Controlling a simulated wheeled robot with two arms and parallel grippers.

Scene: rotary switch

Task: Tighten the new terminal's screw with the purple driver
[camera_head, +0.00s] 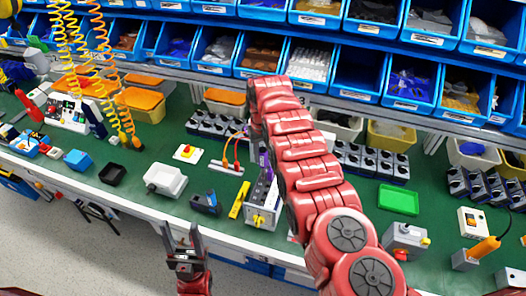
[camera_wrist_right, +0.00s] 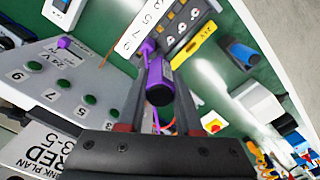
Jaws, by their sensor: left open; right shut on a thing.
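My right gripper (camera_wrist_right: 158,98) is shut on the purple driver (camera_wrist_right: 153,62), whose dark round end faces the wrist camera. In the right wrist view the driver reaches toward a grey switch unit (camera_wrist_right: 178,28) with several round terminals on its face. I cannot tell whether its tip touches a screw, nor which terminal is the new one. In the head view the grey unit (camera_head: 262,203) stands near the bench's front edge, and my red right arm hides the right gripper. My left gripper (camera_head: 181,236) is open and empty at the bench's front edge.
A yellow tool (camera_head: 239,200) and a blue-black tool (camera_head: 206,203) lie left of the unit. A sloped panel with numbered green buttons (camera_wrist_right: 72,88) is close to the right gripper. A white box (camera_head: 165,180) stands further left. Blue bins (camera_head: 212,50) line the back.

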